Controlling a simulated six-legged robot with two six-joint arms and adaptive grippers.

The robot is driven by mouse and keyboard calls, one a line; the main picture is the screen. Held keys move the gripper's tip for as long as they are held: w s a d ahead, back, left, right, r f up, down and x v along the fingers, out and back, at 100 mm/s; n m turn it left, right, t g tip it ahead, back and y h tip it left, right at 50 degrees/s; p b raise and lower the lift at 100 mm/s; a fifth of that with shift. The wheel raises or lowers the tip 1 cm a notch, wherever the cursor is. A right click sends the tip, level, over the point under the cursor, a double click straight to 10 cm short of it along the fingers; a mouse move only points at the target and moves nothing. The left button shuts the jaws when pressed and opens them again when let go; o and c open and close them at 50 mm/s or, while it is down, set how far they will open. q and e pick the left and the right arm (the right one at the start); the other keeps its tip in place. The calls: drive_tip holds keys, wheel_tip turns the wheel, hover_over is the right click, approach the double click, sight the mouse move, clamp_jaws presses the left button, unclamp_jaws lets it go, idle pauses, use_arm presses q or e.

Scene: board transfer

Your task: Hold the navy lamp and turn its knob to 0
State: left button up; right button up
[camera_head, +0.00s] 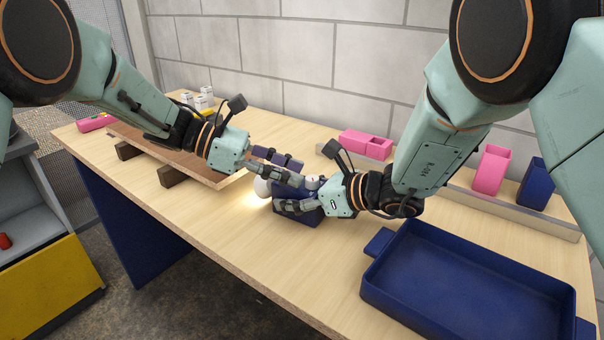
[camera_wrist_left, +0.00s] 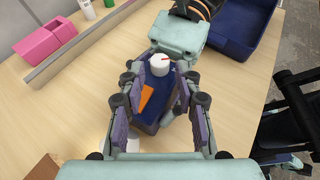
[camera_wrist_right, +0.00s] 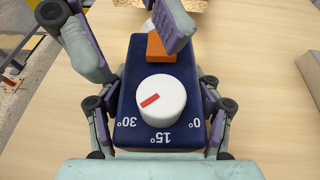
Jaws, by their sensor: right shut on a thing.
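The navy lamp (camera_head: 308,217) stands on the table with its glowing head (camera_head: 262,187) to the left. Its white knob (camera_wrist_right: 162,100) has a red mark that points left and slightly down, towards the 30° label. The 15° and 0° labels lie further right. My right gripper (camera_wrist_right: 158,92) is shut on the lamp body (camera_wrist_right: 152,138), with one finger along each side. My left gripper (camera_wrist_left: 160,78) is open, its fingers spread above the lamp. The knob also shows in the left wrist view (camera_wrist_left: 159,66), just beyond the fingertips and between them. An orange part (camera_wrist_right: 155,47) is on the lamp.
A navy tray (camera_head: 405,232) lies at the front right. Pink boxes (camera_head: 366,145) and a navy box (camera_head: 536,183) stand along the back. A brown board (camera_head: 150,150) on dark blocks is at the left. The table front is clear.

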sight(307, 177)
use_arm(q)
drive_tip(key=v, duration=0.8)
drive_tip(key=shift+a, duration=0.3)
drive_tip(key=shift+r, duration=0.1)
drive_tip(key=shift+w, duration=0.25)
drive_tip(key=shift+g, duration=0.3)
drive_tip(key=x, duration=1.2)
clamp_jaws()
